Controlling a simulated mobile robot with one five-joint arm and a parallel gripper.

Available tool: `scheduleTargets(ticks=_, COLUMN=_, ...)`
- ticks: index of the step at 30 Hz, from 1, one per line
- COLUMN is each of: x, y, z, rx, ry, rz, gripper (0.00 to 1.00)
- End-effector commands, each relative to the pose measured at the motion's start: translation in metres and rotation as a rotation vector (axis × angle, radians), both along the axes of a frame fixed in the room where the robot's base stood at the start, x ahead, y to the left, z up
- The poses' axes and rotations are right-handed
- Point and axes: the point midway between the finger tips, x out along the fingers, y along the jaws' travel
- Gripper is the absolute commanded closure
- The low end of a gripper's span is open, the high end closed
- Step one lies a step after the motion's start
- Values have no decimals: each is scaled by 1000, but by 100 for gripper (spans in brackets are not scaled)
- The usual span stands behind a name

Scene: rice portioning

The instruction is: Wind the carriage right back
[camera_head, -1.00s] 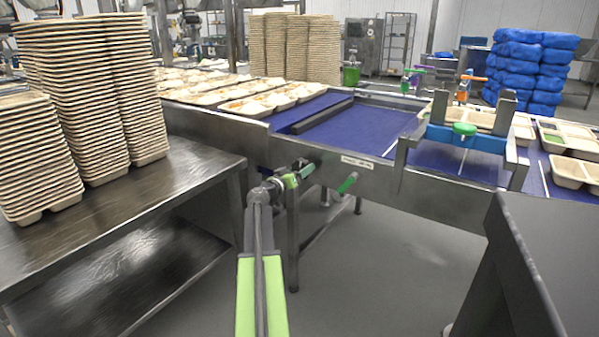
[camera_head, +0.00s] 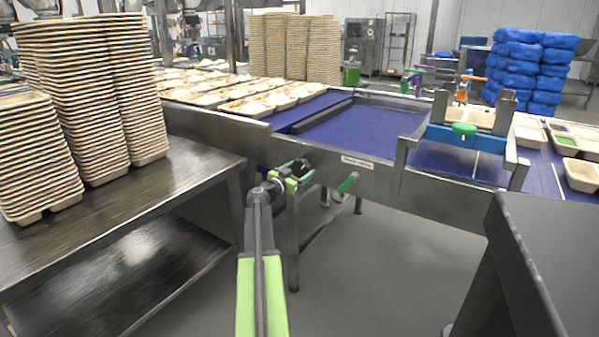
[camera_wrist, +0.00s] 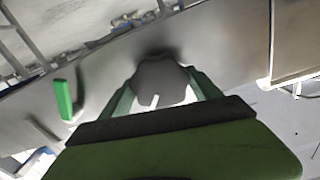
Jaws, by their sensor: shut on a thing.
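My gripper (camera_head: 302,170) is at the near side panel of the blue-belt conveyor. In the wrist view its green fingers close around a dark grey lobed knob (camera_wrist: 160,82) on the metal panel. The knob is largely hidden by my wrist in the head view. A green-handled lever (camera_head: 348,182) sits on the panel right of the gripper; it also shows in the wrist view (camera_wrist: 64,99). A blue crosspiece with a green knob (camera_head: 464,129) spans the belt between metal posts. A dark bar (camera_head: 322,117) lies across the belt further left. I cannot tell which part is the carriage.
Stacked empty trays (camera_head: 95,90) stand on the steel table (camera_head: 190,175) at left. Filled trays (camera_head: 260,102) sit on the upstream belt. A dark cabinet (camera_head: 560,260) stands close at right. The floor (camera_head: 390,270) between is clear.

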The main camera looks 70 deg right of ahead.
Motion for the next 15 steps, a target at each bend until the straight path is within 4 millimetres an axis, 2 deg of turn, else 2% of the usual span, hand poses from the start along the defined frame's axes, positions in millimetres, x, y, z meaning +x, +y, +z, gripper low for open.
scheduleTargets(ticks=6, x=2, y=0, z=0, rx=-62, ry=-239, rz=3, gripper=63)
scheduleTargets(ticks=15, x=2, y=0, z=0, rx=-77, ry=-292, rz=4, gripper=63)
